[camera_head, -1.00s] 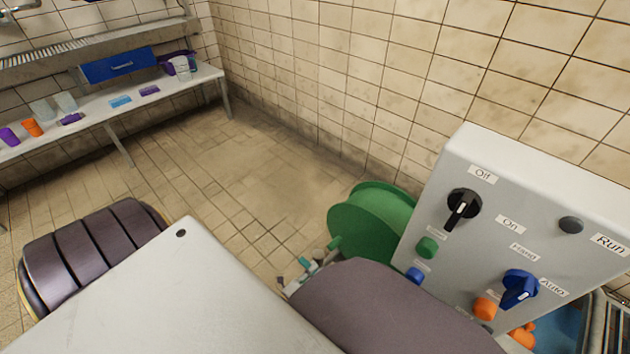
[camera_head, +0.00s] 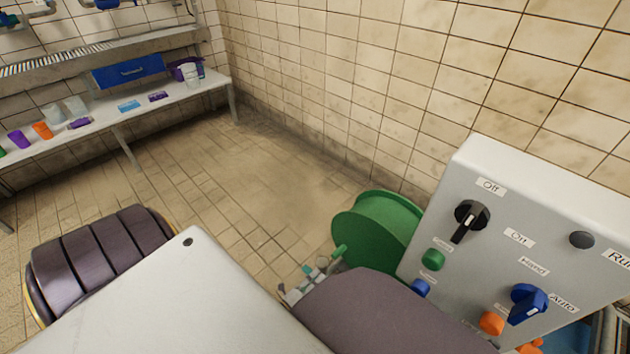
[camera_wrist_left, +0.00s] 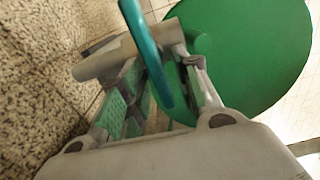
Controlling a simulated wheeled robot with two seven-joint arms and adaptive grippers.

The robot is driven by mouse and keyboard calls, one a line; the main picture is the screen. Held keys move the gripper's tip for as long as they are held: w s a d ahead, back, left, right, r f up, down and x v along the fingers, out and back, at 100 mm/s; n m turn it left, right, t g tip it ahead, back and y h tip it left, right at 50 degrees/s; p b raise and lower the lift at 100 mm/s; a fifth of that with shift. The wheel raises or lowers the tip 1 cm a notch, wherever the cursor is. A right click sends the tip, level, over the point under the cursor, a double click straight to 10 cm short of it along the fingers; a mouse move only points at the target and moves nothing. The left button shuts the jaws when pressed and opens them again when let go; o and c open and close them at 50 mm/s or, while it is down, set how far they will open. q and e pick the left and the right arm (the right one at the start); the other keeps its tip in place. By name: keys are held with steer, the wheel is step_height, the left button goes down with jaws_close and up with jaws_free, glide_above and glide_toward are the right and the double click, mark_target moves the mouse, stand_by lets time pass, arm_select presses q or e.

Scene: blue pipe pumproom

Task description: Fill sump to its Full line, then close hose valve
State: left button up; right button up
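A green hose reel (camera_head: 368,235) stands on the floor beside the grey control box; it also fills the back of the left wrist view (camera_wrist_left: 250,50). A teal lever (camera_wrist_left: 148,50), which looks like the hose valve's handle, crosses a pale pipe piece (camera_wrist_left: 105,60) in the left wrist view. My left gripper (camera_wrist_left: 158,85) has its fingers apart, with the lever between or just above them; contact is unclear. In the head view this gripper (camera_head: 308,285) is small and partly hidden by my arm. My right gripper is out of view. No Full line shows.
The grey control box (camera_head: 490,265) carries a black knob (camera_head: 470,220), a blue knob (camera_head: 528,303) and coloured buttons. Blue and orange parts show low behind it at right. A bench (camera_head: 165,97) with cups and a blue box (camera_head: 128,70) stands far left. The floor between is clear.

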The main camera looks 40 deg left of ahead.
mark_target(317, 277)
arm_select(q)
steer(key=shift+d+r, duration=0.1)
steer(key=shift+r, duration=0.3)
steer(key=shift+o, duration=0.2)
steer(key=shift+r, duration=1.1)
steer(key=o, duration=1)
steer(key=r, duration=0.3)
steer(key=shift+w+a+r, duration=0.1)
steer(key=shift+a+r, duration=0.15)
steer(key=shift+a, duration=0.05)
steer(key=shift+c, duration=0.2)
steer(key=shift+o, duration=0.5)
steer(key=shift+a+r, duration=0.2)
steer(key=shift+r, duration=1)
steer(key=shift+s+a+r, duration=0.1)
steer(key=shift+s+r, duration=0.1)
steer(key=shift+r, duration=0.65)
steer(key=c, duration=0.4)
steer(key=shift+d+f, duration=0.2)
steer(key=shift+f, duration=0.05)
steer(key=c, duration=0.7)
steer(key=shift+d, duration=0.1)
